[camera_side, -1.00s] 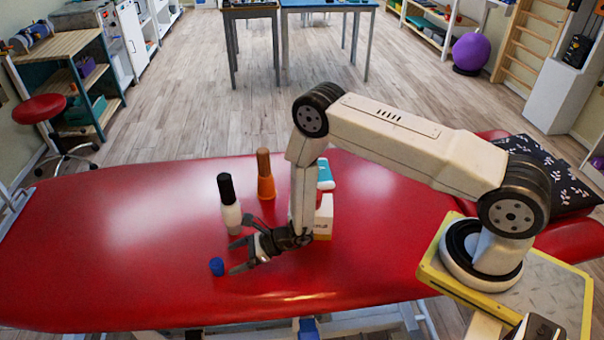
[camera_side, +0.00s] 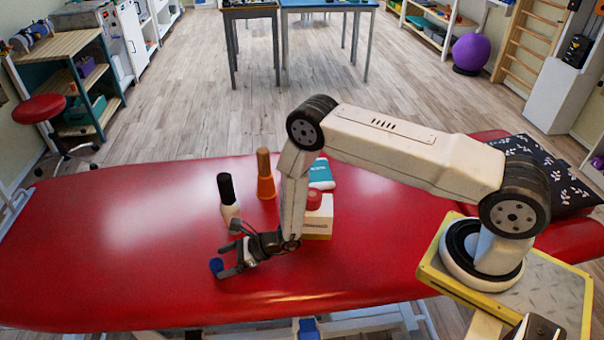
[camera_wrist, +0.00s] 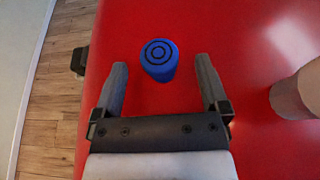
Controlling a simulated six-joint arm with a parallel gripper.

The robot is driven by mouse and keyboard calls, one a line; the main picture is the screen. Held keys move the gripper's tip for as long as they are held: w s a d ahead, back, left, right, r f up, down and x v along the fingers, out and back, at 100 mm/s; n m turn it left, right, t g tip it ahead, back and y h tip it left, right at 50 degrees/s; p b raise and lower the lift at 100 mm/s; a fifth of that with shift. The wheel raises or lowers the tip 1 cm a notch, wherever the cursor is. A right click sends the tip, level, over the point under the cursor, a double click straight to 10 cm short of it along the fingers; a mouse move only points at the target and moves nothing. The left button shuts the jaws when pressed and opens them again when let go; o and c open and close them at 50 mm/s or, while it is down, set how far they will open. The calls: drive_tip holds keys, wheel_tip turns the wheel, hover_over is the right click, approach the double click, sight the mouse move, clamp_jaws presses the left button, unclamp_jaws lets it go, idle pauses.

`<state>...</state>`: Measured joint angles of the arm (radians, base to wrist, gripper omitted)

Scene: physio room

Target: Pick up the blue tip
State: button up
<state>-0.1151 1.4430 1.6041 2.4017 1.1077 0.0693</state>
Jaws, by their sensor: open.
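The blue tip (camera_side: 216,265) is a small blue cylinder on the red table top. In the wrist view the blue tip (camera_wrist: 159,60) shows rings on its top and lies just beyond the line of my fingertips, centred between them. My gripper (camera_side: 226,259) is open and low over the table, with its fingers reaching to the tip from the right. In the wrist view my gripper (camera_wrist: 162,72) has one finger on each side, apart from the tip, with nothing held.
A white box (camera_side: 318,222), a red round object (camera_side: 314,200) and a teal-and-white item (camera_side: 321,174) are near my forearm. The red table (camera_side: 110,240) is clear to the left.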

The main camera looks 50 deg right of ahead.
drive_tip(key=shift+x, duration=2.35)
drive_tip(key=shift+r, duration=0.1)
clamp_jaws()
drive_tip(key=shift+r, duration=0.1)
drive_tip(key=shift+r, duration=0.75)
drive_tip(key=s+d+r, duration=0.4)
drive_tip(key=s+r, duration=0.7)
drive_tip(key=s, duration=0.2)
drive_tip(key=shift+s+r, duration=0.15)
drive_tip(key=shift+s, duration=0.05)
drive_tip(key=shift+d, duration=0.1)
